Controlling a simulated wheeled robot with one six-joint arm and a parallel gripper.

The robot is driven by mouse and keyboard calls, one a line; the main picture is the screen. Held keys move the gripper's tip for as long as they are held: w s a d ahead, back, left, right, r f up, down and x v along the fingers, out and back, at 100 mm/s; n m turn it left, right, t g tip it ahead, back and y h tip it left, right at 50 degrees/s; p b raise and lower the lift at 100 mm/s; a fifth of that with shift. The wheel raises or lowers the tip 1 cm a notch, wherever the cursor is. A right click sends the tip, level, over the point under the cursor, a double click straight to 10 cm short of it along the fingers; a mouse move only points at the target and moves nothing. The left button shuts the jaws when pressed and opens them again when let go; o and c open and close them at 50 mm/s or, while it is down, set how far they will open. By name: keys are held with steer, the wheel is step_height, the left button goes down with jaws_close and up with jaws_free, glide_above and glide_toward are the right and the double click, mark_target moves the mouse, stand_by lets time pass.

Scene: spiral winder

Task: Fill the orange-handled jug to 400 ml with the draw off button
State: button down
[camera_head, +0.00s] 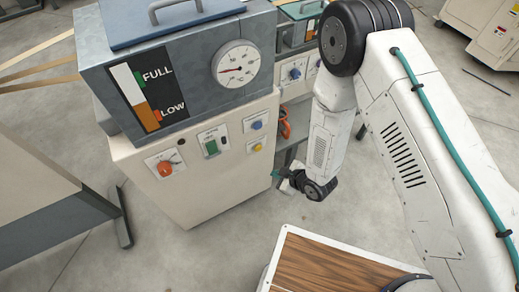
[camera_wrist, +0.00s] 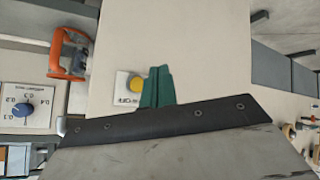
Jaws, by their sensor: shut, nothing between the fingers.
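The orange handle of the jug (camera_head: 285,122) shows beside the right side of the grey and cream machine; the handle also shows in the wrist view (camera_wrist: 72,53), upper left. The jug's body and fill level cannot be made out. A yellow button (camera_head: 257,147) sits low on the right of the machine's front panel. In the wrist view the yellow button (camera_wrist: 136,86) has a partly hidden label ending in what looks like "OFF". My gripper (camera_head: 277,176) is right of and below the button in the head view. Its green fingertips (camera_wrist: 157,86) are shut and empty, overlapping the button label's right side.
The machine's panel holds a red-orange knob (camera_head: 164,169), a green switch (camera_head: 212,147) and a blue knob (camera_head: 256,125). Above are a FULL/LOW level strip (camera_head: 145,95) and a round gauge (camera_head: 236,64). A wood-topped surface (camera_head: 320,268) is at front; bare floor lies between.

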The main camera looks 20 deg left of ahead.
mark_target(258, 148)
steer(key=w+a, duration=0.5)
steer(key=a, duration=0.1)
steer(key=shift+w+a, duration=0.35)
steer(key=shift+w+a, duration=0.1)
stand_by(2.0)
steer(key=shift+w+a, duration=0.2)
steer(key=shift+w+a, duration=0.3)
steer(key=shift+a, duration=0.05)
stand_by(1.8)
stand_by(1.8)
steer(key=shift+s+d, duration=0.55)
steer(key=shift+d, duration=0.1)
